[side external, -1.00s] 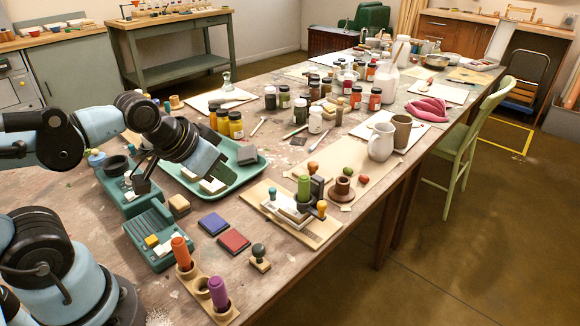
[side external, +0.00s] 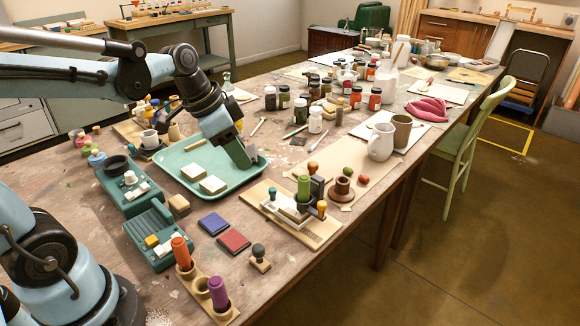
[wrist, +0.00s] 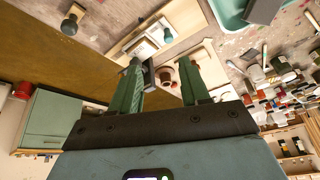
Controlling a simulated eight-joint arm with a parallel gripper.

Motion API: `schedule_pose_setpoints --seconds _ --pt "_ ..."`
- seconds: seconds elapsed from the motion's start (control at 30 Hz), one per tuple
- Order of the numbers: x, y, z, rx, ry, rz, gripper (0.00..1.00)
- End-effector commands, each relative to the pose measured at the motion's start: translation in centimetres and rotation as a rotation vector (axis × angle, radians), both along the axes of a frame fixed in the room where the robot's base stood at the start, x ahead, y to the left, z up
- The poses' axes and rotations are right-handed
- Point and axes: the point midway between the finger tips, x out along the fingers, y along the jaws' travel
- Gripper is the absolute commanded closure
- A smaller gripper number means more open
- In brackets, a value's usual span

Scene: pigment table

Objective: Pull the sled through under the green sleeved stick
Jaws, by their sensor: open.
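The green sleeved stick (side external: 304,188) stands upright at a wooden board (side external: 322,235), beside a black upright piece (side external: 317,188). A pale frame with a teal knob (side external: 271,193), which looks like the sled, lies on the board to the left of the stick. In the wrist view the teal knob (wrist: 168,36) shows beyond the fingers, on the board (wrist: 124,48). My gripper (side external: 248,160) is over the right end of the teal tray, up and left of the board. It is open and empty in the wrist view (wrist: 160,66). The stick cannot be told clearly from the left finger there.
The teal tray (side external: 178,160) holds pale blocks. Blue (side external: 214,223) and red (side external: 234,241) pads, a stamp (side external: 260,257) and a holder with orange and purple sticks (side external: 202,290) are in front. A brown ring holder (side external: 343,190) stands close right of the stick.

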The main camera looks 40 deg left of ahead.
Motion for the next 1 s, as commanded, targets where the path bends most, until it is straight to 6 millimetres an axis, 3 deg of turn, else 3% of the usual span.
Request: schedule_pose_setpoints --seconds 0.2,0.57,1.0 --pt "2.8 1.9 -0.4 -0.02 0.033 -0.223 0.54" --pt "4.0 2.3 -1.7 -0.031 0.033 -0.324 0.54" --pt "5.8 0.4 -7.9 -0.03 0.033 -0.322 0.54"
